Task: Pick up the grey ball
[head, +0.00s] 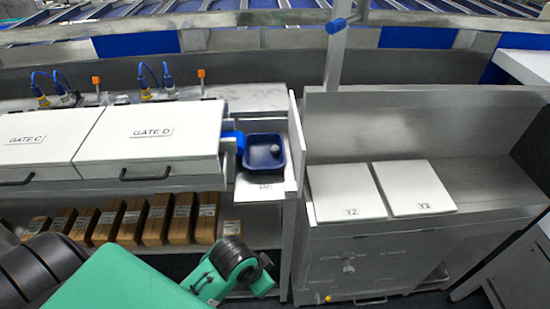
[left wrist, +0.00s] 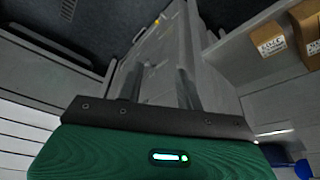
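The grey ball (head: 275,149) lies in a small dark blue tray (head: 263,165), toward its right side, in the head view. The tray sits on a pale shelf right of the Gate D cover. My left arm, green with a black joint, comes in below the tray and apart from it; its fingers cannot be made out in the head view. In the left wrist view my left gripper (left wrist: 157,88) shows two dark fingers spread apart with nothing between them. The ball cannot be made out there. My right gripper is in neither view.
The Gate C cover (head: 42,134) and Gate D cover (head: 150,133) stand left of the tray. Cardboard boxes (head: 157,218) line the shelf below. A raised panel edge (head: 296,140) borders the tray's right side. Lids Y2 (head: 346,192) and Y3 (head: 414,188) lie farther right.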

